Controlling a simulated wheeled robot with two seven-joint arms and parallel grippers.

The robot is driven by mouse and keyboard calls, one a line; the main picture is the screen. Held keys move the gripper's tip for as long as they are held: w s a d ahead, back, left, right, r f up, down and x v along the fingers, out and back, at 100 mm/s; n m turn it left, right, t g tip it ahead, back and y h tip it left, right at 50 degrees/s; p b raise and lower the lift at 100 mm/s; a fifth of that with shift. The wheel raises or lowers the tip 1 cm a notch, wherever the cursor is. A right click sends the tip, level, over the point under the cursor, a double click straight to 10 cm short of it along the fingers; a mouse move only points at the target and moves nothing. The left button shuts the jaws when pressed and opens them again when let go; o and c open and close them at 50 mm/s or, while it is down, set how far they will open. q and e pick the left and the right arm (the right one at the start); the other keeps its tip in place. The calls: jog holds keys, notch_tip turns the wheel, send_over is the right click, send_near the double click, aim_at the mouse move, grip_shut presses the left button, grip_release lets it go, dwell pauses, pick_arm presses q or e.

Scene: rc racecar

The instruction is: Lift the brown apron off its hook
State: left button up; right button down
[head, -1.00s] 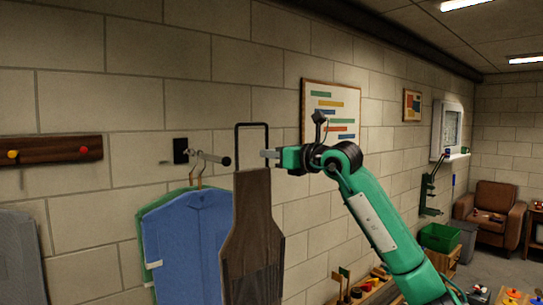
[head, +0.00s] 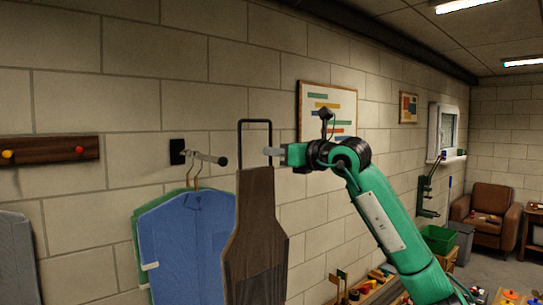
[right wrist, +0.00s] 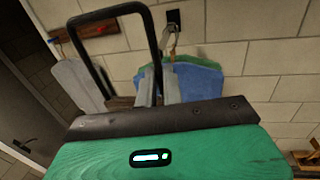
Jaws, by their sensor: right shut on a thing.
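The brown apron (head: 256,225) hangs upright from its stiff black neck loop (head: 241,147). My right gripper (head: 270,151) is shut on the right side of this loop. In the right wrist view the fingers (right wrist: 158,86) close around the loop (right wrist: 95,68), and a strip of the apron's top (right wrist: 122,102) shows behind them. The hook is a metal rod on a black wall plate (head: 177,152). Its dark tip (head: 222,161) is left of the loop, with a small gap in the picture. My left gripper is not in view.
Blue (head: 185,240) and green (head: 139,240) garments hang from the hook, just left of the apron. A grey cloth (head: 18,255) hangs below a wooden peg rail (head: 45,150) at far left. A poster (head: 327,108) is on the wall behind my right arm. A cluttered bench stands below.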

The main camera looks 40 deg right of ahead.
jog(key=s+b, duration=0.3)
jog(key=s, duration=0.3)
jog(key=shift+s, duration=0.15)
dwell(0.4)
dwell(0.5)
